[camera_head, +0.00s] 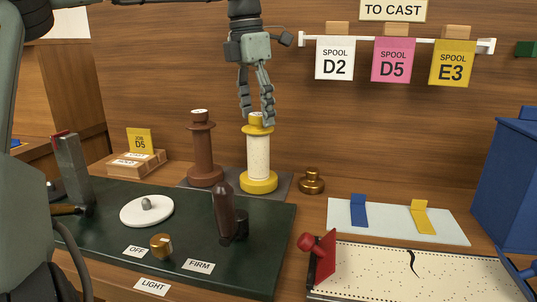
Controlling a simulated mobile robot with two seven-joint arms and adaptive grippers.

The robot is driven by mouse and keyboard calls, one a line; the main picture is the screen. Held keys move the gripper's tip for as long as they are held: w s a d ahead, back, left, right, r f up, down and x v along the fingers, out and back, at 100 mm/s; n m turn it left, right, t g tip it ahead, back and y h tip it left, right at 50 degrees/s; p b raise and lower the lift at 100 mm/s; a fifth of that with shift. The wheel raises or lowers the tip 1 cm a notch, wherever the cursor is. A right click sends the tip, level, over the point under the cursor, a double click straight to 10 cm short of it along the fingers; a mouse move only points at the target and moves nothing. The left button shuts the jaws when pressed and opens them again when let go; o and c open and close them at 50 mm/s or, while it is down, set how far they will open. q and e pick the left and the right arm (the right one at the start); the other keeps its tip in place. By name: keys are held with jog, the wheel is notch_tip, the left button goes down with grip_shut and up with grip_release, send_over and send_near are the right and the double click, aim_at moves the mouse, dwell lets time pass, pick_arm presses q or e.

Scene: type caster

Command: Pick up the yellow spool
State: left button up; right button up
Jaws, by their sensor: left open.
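The yellow spool (258,160) stands upright on a dark plate, with yellow top and base and a pale speckled middle. My left gripper (257,120) hangs pointing down directly over it. Its fingers are open and come down to the spool's yellow top, one on each side in this view. I cannot tell whether they touch it. My right gripper is not in view.
A brown spool (202,150) stands close on the left. A small brass weight (311,181) sits to the right. A dark green board (100,235) holds a brown-handled lever (223,210) in front. A white tray (395,222) holds blue and yellow pieces.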

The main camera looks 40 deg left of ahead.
aim_at(260, 140)
pick_arm(q)
jog(key=shift+s+f, duration=0.1)
jog(key=shift+f, duration=0.8)
jog(key=f, duration=0.5)
jog(key=shift+w+d, duration=0.25)
jog(key=shift+w, duration=0.05)
jog(key=shift+r, duration=0.1)
jog(key=c, duration=1.1)
